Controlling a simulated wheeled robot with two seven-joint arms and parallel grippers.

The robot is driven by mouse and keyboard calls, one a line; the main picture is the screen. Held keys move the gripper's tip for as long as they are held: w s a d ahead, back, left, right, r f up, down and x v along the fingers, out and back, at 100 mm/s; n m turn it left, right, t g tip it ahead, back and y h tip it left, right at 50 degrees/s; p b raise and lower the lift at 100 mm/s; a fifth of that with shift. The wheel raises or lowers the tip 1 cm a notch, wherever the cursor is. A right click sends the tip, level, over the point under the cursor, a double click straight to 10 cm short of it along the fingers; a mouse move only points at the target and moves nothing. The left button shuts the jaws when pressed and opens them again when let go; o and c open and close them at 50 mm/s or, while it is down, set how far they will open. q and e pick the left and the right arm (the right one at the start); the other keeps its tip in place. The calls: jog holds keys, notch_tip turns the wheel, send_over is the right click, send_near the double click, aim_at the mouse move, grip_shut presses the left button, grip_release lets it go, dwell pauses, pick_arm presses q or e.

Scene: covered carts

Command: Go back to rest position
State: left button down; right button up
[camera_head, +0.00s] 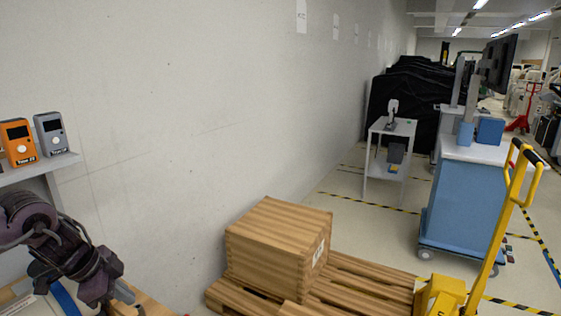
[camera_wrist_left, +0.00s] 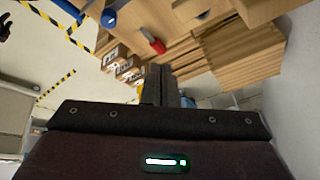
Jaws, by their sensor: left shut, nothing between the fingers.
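My left gripper (camera_head: 122,297) is at the lower left of the head view, with my dark arm bent above it. It hangs over a work surface with a wooden edge, mostly cut off by the frame. In the left wrist view the two fingers of the left gripper (camera_wrist_left: 161,84) are together, with nothing between them. My right gripper is in neither view.
A shelf (camera_head: 40,171) beside my left arm bears an orange device (camera_head: 18,142) and a grey device (camera_head: 50,134). A wooden crate (camera_head: 265,252) sits on a pallet (camera_head: 365,285) by the wall. A yellow pallet jack (camera_head: 490,255) and blue cart (camera_head: 465,205) stand right.

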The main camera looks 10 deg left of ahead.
pick_arm(q)
jog(key=d+f, duration=0.2)
jog(key=f, duration=0.1)
jog(key=d+f+t, duration=0.1)
jog(key=d+f, duration=0.2)
jog(key=w+d+f+m+t, duration=0.1)
jog(key=d+f, duration=0.1)
jog(key=f, duration=0.1)
jog(key=shift+d+f+h, duration=0.3)
jog(key=shift+d, duration=0.05)
jog(key=d+f+n+t+y, duration=0.1)
jog(key=d+f+n+t, duration=0.15)
jog(key=d+f, duration=0.45)
jog(key=s+d+r+n+g+y, duration=0.1)
jog(key=s+d+n+g, duration=0.3)
jog(key=s, duration=0.4)
jog(key=s+d+r+n+g+y, duration=0.1)
jog(key=s+d+n, duration=0.3)
jog(key=s+d, duration=0.3)
jog(key=s+a+f+g, duration=0.1)
jog(key=s+f, duration=0.1)
jog(key=f, duration=1.4)
jog(key=s+a+f, duration=0.1)
jog(key=s+f, duration=0.1)
jog(key=f, duration=1.3)
jog(key=s+a+f+g, duration=0.1)
jog(key=s+a+f, duration=0.2)
jog(key=s+f, duration=1.4)
jog(key=shift+s+m, duration=0.45)
jog(key=shift+s, duration=0.3)
